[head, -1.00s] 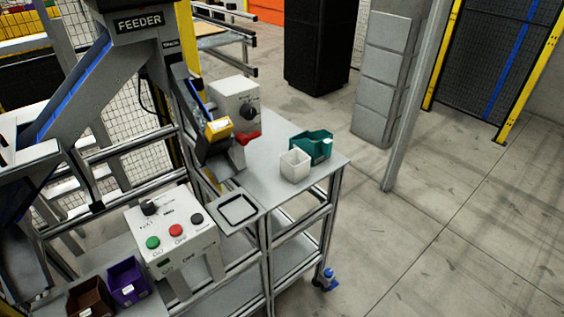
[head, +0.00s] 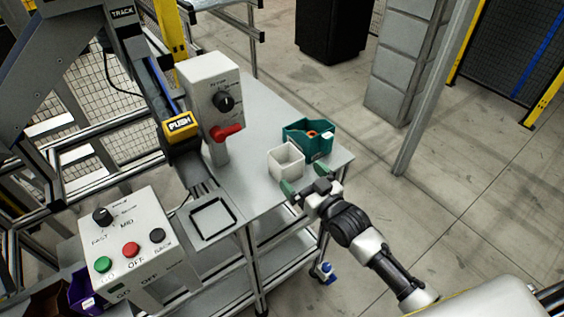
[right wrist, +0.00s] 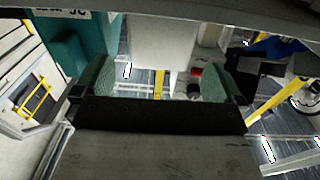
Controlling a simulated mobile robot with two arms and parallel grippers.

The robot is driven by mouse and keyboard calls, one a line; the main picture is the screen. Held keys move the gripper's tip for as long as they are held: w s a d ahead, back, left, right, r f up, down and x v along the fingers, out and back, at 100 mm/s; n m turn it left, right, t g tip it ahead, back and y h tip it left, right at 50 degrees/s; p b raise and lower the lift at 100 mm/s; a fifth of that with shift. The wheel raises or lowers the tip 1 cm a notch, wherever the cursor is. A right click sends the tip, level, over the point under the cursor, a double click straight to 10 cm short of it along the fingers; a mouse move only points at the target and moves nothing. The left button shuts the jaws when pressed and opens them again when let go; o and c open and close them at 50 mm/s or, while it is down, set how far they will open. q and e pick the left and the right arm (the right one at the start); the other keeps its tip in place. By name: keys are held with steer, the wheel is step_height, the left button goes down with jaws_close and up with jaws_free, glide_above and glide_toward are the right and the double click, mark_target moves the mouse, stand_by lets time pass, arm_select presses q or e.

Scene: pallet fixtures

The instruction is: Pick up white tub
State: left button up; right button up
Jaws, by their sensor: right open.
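The white tub (head: 286,162), square and open-topped, stands upright on the grey table near its right edge. It also shows in the right wrist view (right wrist: 162,38), pale, beyond and between the two fingers. My right gripper (head: 311,182) is open and empty, on the near right side of the tub. Its green finger pads show apart in the right wrist view (right wrist: 157,78). In the head view one fingertip overlaps the tub's lower edge; I cannot tell whether it touches. My left gripper is not in view.
A teal bin (head: 297,131) with something orange inside stands right behind the tub. A grey control box with a red lever (head: 228,133) stands to the left. A black-outlined square plate (head: 212,219) and a button panel (head: 130,238) are nearer. Table between is clear.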

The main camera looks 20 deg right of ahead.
mark_target(279, 152)
steer(key=shift+x, duration=1.15)
steer(key=shift+w+f, duration=0.1)
steer(key=shift+w, duration=0.2)
steer(key=p+x, duration=0.1)
steer(key=x, duration=0.3)
steer(key=shift+a+r+p, duration=0.2)
steer(key=shift+r+p, duration=0.05)
steer(key=shift+p, duration=0.1)
steer(key=shift+w+f, duration=0.15)
steer(key=shift+w, duration=0.3)
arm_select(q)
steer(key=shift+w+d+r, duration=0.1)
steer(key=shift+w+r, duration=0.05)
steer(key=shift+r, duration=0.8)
arm_select(e)
steer(key=shift+s, duration=0.1)
steer(key=shift+c, duration=0.2)
steer(key=c, duration=0.8)
